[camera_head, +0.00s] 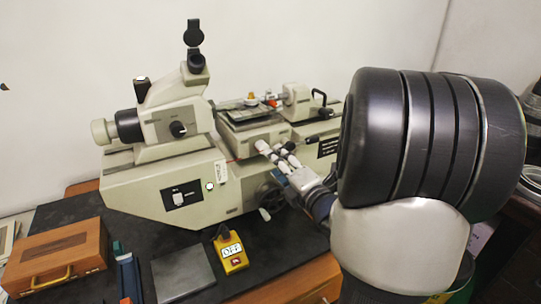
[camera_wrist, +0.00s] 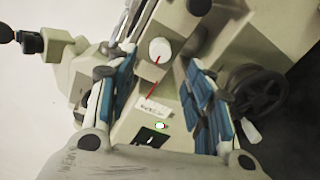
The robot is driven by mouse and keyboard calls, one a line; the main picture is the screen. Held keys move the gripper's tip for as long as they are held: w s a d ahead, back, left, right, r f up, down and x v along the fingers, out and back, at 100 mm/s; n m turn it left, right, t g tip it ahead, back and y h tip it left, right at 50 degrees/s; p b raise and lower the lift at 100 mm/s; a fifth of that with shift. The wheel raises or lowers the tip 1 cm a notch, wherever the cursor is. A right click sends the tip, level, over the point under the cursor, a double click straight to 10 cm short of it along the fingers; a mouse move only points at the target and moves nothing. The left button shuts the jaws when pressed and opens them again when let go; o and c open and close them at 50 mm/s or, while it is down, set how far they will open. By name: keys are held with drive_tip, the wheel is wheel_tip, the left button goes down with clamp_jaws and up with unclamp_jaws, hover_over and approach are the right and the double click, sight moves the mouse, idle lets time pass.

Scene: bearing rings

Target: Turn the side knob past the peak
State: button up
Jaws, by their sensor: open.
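The side knob (camera_wrist: 160,50) is a round white knob on the side of the beige measuring machine (camera_head: 150,190). A thin red mark shows at its edge and another red line lies below it, near a white label (camera_wrist: 152,107). In the wrist view my gripper (camera_wrist: 159,70) is open, with one blue-sided finger to each side of the knob's line. I cannot tell whether either finger touches it. In the head view my gripper (camera_head: 273,152) is close against the machine's side, and it and my arm partly cover that area.
A dark handwheel (camera_wrist: 255,95) sits right of the knob in the wrist view. Below the machine are a yellow box marked OFF (camera_head: 231,254), a grey plate (camera_head: 183,273) and a wooden case (camera_head: 57,262). An eyepiece head (camera_head: 172,115) rises at the left.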

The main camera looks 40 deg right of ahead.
drive_tip(key=shift+v, duration=1.85)
